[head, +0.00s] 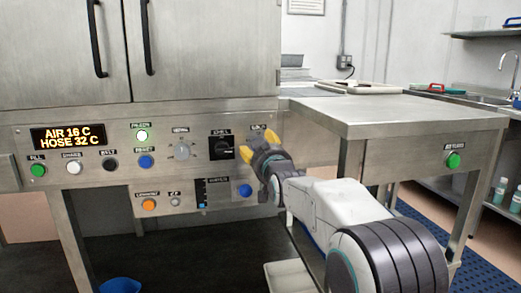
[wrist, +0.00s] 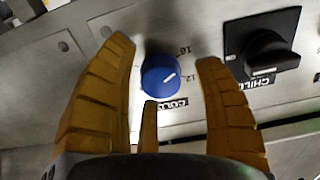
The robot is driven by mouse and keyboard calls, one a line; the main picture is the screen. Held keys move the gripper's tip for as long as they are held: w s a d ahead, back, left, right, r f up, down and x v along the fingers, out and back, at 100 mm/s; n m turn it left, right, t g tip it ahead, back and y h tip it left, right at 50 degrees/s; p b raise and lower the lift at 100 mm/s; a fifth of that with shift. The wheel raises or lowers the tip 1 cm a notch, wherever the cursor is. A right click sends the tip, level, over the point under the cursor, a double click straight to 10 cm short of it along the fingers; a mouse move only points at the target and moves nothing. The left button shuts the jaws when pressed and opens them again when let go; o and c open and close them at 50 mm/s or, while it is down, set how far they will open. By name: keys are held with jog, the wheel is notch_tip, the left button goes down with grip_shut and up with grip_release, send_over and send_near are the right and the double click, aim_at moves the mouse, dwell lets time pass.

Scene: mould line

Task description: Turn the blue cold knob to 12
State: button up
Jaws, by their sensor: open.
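The blue cold knob (wrist: 161,76) sits on the steel panel in the wrist view, between my open fingers and apart from both. Its white pointer mark leans right and slightly up, between the printed 12 and 16; I cannot tell the exact setting. The label COLD shows upside down below it. My gripper (head: 259,141) is at the right end of the panel in the head view, where it hides the cold knob. In the wrist view its yellow fingers (wrist: 170,72) are spread around the knob and hold nothing.
A black CHILL switch (wrist: 262,48) is close right of the knob; it also shows in the head view (head: 222,148). A display (head: 68,136) reads AIR 16 C, HOSE 32 C. A blue button (head: 245,190) is below my gripper. A steel table (head: 400,113) stands to the right.

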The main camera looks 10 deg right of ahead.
jog(key=c, duration=1.2)
jog(key=shift+f+m, duration=0.1)
jog(key=shift+m, duration=0.2)
jog(key=m+b, duration=0.2)
jog(key=m, duration=0.9)
jog(key=shift+a+b, duration=0.1)
jog(key=shift+b, duration=0.2)
